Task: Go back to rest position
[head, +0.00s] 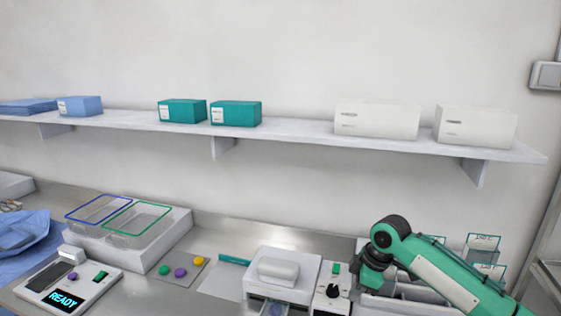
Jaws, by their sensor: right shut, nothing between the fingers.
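My right arm, green and white, comes in from the lower right. My left gripper is not in view.
The steel bench (225,245) holds a white device with a READY display (66,299), a white tray with blue- and green-rimmed bins (136,220), a white machine (283,270) and a control box (332,292). A wall shelf (290,131) with boxes runs above.

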